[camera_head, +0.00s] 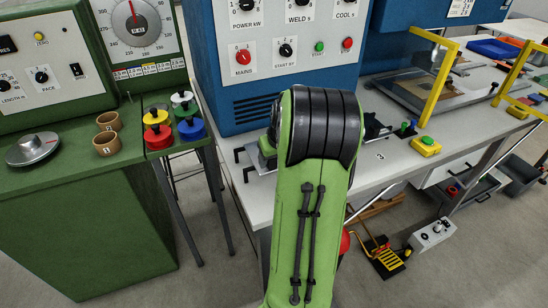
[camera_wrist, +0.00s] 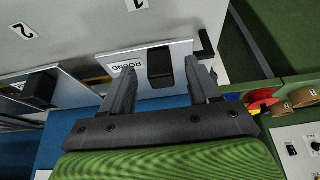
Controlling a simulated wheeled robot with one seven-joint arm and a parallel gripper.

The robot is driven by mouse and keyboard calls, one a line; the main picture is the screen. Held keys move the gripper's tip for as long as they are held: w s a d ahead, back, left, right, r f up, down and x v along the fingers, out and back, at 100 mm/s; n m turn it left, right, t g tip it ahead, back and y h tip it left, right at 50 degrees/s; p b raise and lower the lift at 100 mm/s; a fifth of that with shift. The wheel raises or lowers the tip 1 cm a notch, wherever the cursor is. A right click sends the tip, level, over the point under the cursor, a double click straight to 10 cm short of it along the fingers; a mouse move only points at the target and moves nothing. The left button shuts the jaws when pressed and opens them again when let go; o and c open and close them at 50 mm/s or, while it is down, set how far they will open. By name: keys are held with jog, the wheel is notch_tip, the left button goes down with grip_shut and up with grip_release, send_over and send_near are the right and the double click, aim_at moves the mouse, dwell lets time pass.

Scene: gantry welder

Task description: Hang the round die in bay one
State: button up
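The round die is a pale plate (camera_wrist: 178,53) with a "ROUND" label and a dark block-like handle (camera_wrist: 160,68), in the wrist view. My gripper (camera_wrist: 160,72) is open. Its two fingers stand on either side of the handle, with a visible gap on each side. Whether the fingertips are above the plate or level with the handle, I cannot tell. The pale surface beyond carries a "2" label (camera_wrist: 22,31) and a partly cut-off label (camera_wrist: 122,6) that looks like a "1". In the head view my arm hides the gripper and the die.
Another plate with a dark handle (camera_wrist: 40,88) lies left in the wrist view. A dark bracket (camera_wrist: 207,45) stands close to the right finger. In the head view, the blue machine (camera_head: 265,95) rises behind the white bench (camera_head: 262,202); a green cabinet (camera_head: 95,225) stands left.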

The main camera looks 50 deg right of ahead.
jog(key=p+v, duration=0.3)
jog(key=v, duration=1.2)
jog(key=shift+r, duration=0.35)
jog(key=w+a+r+n, duration=0.15)
jog(key=a+n, duration=0.25)
jog(key=a, duration=1.8)
jog(key=s+a+f+n+t+y, duration=0.1)
jog(key=s+a+f+n+y, duration=0.1)
jog(key=s+a, duration=0.6)
jog(key=shift+s+a+f+t, duration=0.35)
jog(key=shift+a+f, duration=0.1)
jog(key=shift+a, duration=0.4)
